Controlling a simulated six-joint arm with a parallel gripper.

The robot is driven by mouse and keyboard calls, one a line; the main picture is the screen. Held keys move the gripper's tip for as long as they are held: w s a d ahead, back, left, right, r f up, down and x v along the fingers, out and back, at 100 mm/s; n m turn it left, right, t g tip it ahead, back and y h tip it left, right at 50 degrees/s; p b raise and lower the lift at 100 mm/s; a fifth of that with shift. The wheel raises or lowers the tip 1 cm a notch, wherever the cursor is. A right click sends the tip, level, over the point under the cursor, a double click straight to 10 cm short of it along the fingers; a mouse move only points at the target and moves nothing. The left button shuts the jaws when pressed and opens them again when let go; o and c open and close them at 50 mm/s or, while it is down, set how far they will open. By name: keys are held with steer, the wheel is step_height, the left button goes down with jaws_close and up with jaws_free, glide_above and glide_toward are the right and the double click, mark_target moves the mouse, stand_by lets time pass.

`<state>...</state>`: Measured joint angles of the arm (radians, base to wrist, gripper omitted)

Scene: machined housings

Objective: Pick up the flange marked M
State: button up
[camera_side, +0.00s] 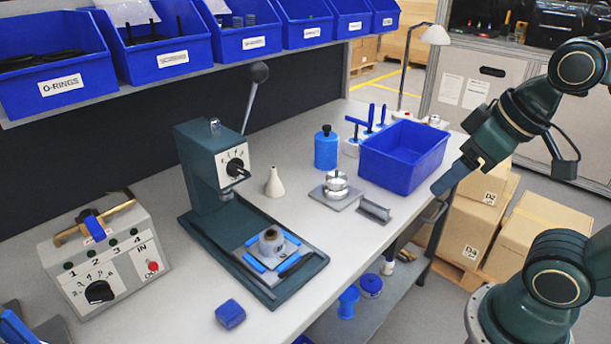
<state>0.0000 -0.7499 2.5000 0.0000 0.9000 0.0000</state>
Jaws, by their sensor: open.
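No letter M can be read on any part in view. A silver round metal part (335,182) with a stepped top sits on a flat grey plate (347,201) on the bench. A grey cylindrical part with a dark bore (271,242) stands in the blue-jawed fixture of the press; I cannot tell whether either is the flange. My gripper (447,182) is open, pointing down and left beyond the bench's right edge, apart from both parts. Its far finger is partly hidden.
A blue open bin (402,157) stands between my gripper and the bench's back. A control box (105,255) is at left. Bench front has free room.

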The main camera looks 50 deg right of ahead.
stand_by(0.3)
steer(key=w+a+f+n+g+y, duration=0.1)
steer(key=w+a+f+n, duration=0.1)
steer(key=w, duration=0.5)
steer(key=w+a+f+n+y, duration=0.1)
steer(key=w+a+n, duration=0.3)
steer(key=w, duration=0.4)
steer(key=w+a+f+n+g+y, duration=0.1)
steer(key=w+a+f+n, duration=0.2)
steer(key=w, duration=0.4)
steer(key=shift+w+a+f+n+g, duration=0.3)
steer(key=shift+w+a+f, duration=0.15)
steer(key=shift+a, duration=0.8)
steer(key=shift+f, duration=0.1)
glide_above(271, 234)
steer(key=s+d, duration=0.1)
steer(key=d, duration=0.1)
steer(key=f, duration=0.7)
steer(key=shift+s+a+f, duration=0.2)
steer(key=shift+a+f, duration=0.05)
steer(key=shift+f, duration=0.15)
